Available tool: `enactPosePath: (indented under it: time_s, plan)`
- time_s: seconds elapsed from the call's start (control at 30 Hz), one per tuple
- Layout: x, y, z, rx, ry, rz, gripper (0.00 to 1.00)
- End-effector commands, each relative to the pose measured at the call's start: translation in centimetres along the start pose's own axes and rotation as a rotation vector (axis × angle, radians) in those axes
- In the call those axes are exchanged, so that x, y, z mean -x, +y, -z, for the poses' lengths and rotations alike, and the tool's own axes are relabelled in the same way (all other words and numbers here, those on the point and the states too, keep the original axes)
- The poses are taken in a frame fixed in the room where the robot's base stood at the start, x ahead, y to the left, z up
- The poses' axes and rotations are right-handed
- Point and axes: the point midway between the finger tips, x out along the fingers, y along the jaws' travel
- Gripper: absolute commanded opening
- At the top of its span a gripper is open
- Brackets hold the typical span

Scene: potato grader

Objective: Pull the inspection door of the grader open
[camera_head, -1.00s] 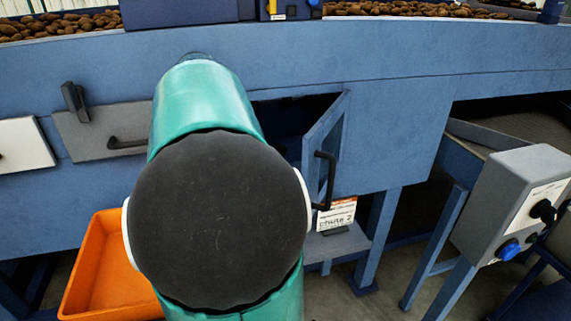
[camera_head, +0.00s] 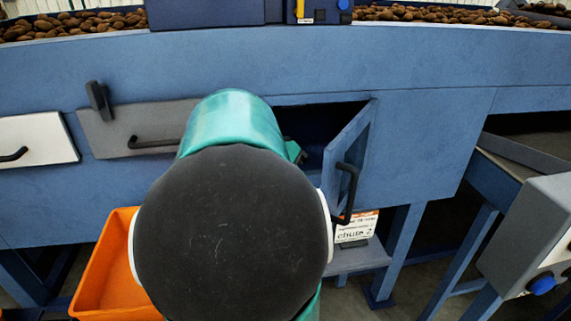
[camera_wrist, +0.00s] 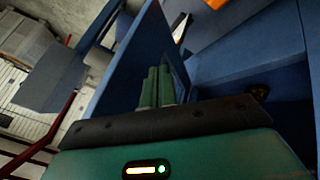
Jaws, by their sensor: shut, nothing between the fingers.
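The inspection door (camera_head: 349,150) is a blue panel standing partly open, swung outward from the right side of a dark opening in the blue grader (camera_head: 430,140). Its black bar handle (camera_head: 347,190) is on the outer face. In the wrist view the door (camera_wrist: 132,62) rises as a blue panel beside my gripper (camera_wrist: 158,72). The green fingers are shut together with nothing between them, close to the panel; I cannot tell whether they touch it. In the head view my arm hides most of the gripper, and only a small green part shows by the opening.
A grey panel (camera_head: 105,133) with a black handle and a white panel (camera_head: 38,137) are on the left. An orange bin (camera_head: 105,270) stands below. A label sign (camera_head: 357,228) is under the door. A grey control box (camera_head: 535,235) stands at the right.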

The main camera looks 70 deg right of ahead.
Motion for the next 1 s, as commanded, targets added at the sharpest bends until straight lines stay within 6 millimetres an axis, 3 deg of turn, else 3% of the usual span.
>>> enactPosePath:
  time_s: [0.1, 0.23, 0.77, 1.0]
  plan:
    - [-0.7, 1.8, 0.2, -0.007, 0.002, 0.0, 0.0]
    - [-1.2, 2.7, 0.2, -0.003, 0.002, 0.001, 0.0]
    - [-1.4, 3.0, 0.3, -0.002, 0.003, 0.002, 0.0]
    - [-2.0, 4.2, 0.2, -0.006, 0.001, 0.0, 0.0]
